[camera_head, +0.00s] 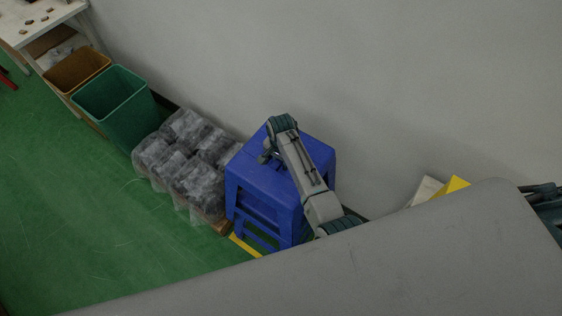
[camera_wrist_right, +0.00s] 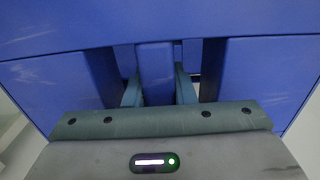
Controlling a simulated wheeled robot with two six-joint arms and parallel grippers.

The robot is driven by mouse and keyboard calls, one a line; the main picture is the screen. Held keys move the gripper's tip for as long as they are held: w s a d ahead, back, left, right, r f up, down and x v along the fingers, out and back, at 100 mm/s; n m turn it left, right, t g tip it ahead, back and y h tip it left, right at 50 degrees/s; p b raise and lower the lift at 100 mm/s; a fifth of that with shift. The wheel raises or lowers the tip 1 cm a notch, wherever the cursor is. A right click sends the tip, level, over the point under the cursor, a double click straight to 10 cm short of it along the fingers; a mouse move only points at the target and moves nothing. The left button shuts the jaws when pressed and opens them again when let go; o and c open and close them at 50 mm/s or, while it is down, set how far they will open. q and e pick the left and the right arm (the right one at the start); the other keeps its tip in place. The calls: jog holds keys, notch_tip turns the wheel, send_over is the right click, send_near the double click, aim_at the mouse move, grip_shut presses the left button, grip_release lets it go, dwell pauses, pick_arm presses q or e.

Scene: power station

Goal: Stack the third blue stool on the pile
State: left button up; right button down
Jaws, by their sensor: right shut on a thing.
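A blue stool (camera_head: 255,178) sits upright at the top of a pile beside the wall. More blue stool parts (camera_head: 262,238) show below it, but how many stools are there I cannot tell. My right gripper (camera_head: 267,156) is at the top stool's seat, and my arm crosses over the seat. In the right wrist view, my right gripper (camera_wrist_right: 158,90) has its fingers on either side of a narrow blue part of the stool (camera_wrist_right: 155,70) and is shut on it. Whether the top stool rests fully on the pile is hard to tell. My left gripper is not in view.
Plastic-wrapped dark goods (camera_head: 186,160) on a pallet stand close left of the pile. A green bin (camera_head: 115,97), a brown bin (camera_head: 76,70) and a white table (camera_head: 38,18) are farther left. The wall (camera_head: 350,80) is behind. Green floor (camera_head: 80,220) is clear at left.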

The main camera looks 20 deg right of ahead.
notch_tip(320, 180, down, 16)
jog(key=b, duration=1.1)
jog(key=shift+w+r, duration=0.1)
jog(key=shift+r, duration=0.15)
jog(key=shift+f+b, duration=0.85)
jog(key=shift+f, duration=0.65)
jog(key=c, duration=1.1)
grip_release()
jog(key=shift+s+f, duration=0.1)
jog(key=shift+s, duration=0.1)
